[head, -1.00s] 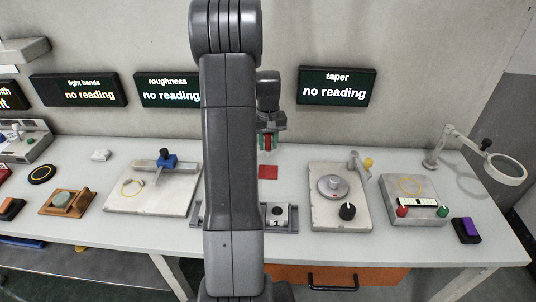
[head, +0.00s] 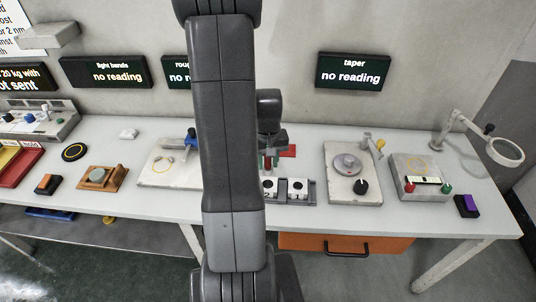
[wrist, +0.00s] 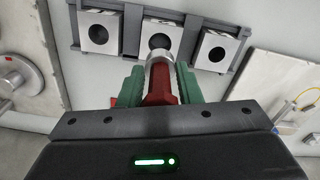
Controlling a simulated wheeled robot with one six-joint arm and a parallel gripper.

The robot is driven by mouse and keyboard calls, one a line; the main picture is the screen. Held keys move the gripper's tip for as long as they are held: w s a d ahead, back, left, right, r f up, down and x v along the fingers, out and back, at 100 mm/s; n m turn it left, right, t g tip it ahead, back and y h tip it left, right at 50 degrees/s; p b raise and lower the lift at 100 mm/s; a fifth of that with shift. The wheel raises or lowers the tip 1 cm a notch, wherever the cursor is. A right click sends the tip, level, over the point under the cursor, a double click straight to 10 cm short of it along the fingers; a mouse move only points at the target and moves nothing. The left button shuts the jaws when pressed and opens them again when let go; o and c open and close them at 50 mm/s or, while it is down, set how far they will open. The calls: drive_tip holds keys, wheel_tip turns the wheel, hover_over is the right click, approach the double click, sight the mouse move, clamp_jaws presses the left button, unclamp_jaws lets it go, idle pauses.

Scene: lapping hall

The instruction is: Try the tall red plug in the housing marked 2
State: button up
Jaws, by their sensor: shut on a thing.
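My gripper (wrist: 160,82) has green fingers and is shut on the red plug (wrist: 159,92), whose silver end points toward a rack of three housings. The plug also shows in the head view (head: 268,162), under my gripper (head: 268,158). In the wrist view, the pale square housings are a left one (wrist: 88,34), a middle one (wrist: 174,29) and a right one (wrist: 226,48), each with a dark round bore. The plug's end overlaps the near edge of the middle housing; its bore stays visible beyond. Their gap cannot be told.
The dark rack (head: 312,198) stands near the table's front edge, partly behind my arm. A red patch (head: 288,151) lies behind my gripper. A pale plate with a round dial (head: 347,163) is right of the rack. The taper display (head: 352,72) reads "no reading".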

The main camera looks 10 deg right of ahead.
sight(268, 173)
drive_tip(key=shift+f+b, duration=2.2)
drive_tip(key=shift+f, duration=0.85)
drive_tip(key=shift+f+b, duration=1.35)
idle(0.6)
drive_tip(key=shift+r, duration=0.1)
idle(0.9)
drive_tip(key=shift+r+p, duration=2.5)
drive_tip(key=shift+r, duration=0.9)
drive_tip(key=shift+w, duration=0.1)
